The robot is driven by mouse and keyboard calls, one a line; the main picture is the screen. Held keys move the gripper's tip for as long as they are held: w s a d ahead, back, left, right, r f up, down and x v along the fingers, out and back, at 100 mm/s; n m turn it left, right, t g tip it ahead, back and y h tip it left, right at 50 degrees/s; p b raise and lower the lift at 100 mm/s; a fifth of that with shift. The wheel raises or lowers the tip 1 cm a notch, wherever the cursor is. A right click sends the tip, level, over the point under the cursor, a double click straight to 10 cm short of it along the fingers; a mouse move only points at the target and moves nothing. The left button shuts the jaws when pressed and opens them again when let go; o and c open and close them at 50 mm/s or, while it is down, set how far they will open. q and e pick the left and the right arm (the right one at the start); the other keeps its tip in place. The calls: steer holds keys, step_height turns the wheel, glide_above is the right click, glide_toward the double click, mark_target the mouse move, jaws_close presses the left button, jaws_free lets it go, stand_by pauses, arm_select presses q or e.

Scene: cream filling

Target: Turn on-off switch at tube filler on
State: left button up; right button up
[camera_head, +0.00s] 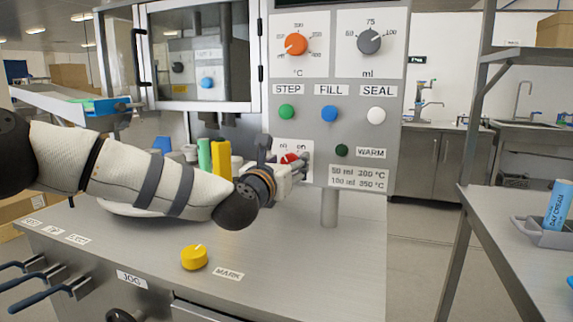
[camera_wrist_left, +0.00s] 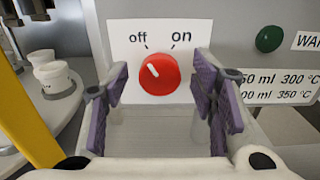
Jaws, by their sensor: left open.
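The on-off switch is a red round knob (camera_wrist_left: 159,74) on a white plate marked "off" and "on", on the tube filler's grey front panel (camera_head: 316,200). Its white mark points up and left, toward "off". In the head view the knob (camera_head: 289,158) is partly hidden by my left gripper (camera_head: 287,168). In the left wrist view my left gripper (camera_wrist_left: 160,90) is open and empty. Its purple-padded fingers show to the left and right of the knob, apart from it in the picture. I cannot tell the exact gap in depth. My right gripper is not in view.
An orange dial (camera_head: 296,44), a grey dial (camera_head: 369,41) and several buttons sit above. A yellow bar (camera_wrist_left: 28,115) and white jars (camera_wrist_left: 53,76) are left of the gripper. A yellow knob (camera_head: 194,257) is on the machine's top. A shelf table (camera_head: 520,225) stands right.

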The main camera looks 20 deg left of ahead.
arm_select(q)
steer(key=c, duration=1.1)
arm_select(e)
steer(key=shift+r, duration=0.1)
arm_select(q)
steer(key=m, duration=0.3)
steer(key=m+p, duration=0.1)
steer(key=m, duration=0.2)
steer(key=shift+s+d+r, duration=0.1)
steer(key=shift+r, duration=0.05)
steer(key=m+p, duration=0.1)
steer(key=m, duration=0.3)
steer(key=shift+f+m+p, duration=0.2)
steer(key=shift+m+p, duration=0.1)
steer(key=shift+m, duration=0.5)
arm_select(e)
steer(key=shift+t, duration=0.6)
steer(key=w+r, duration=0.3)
arm_select(q)
steer(key=shift+m, duration=0.3)
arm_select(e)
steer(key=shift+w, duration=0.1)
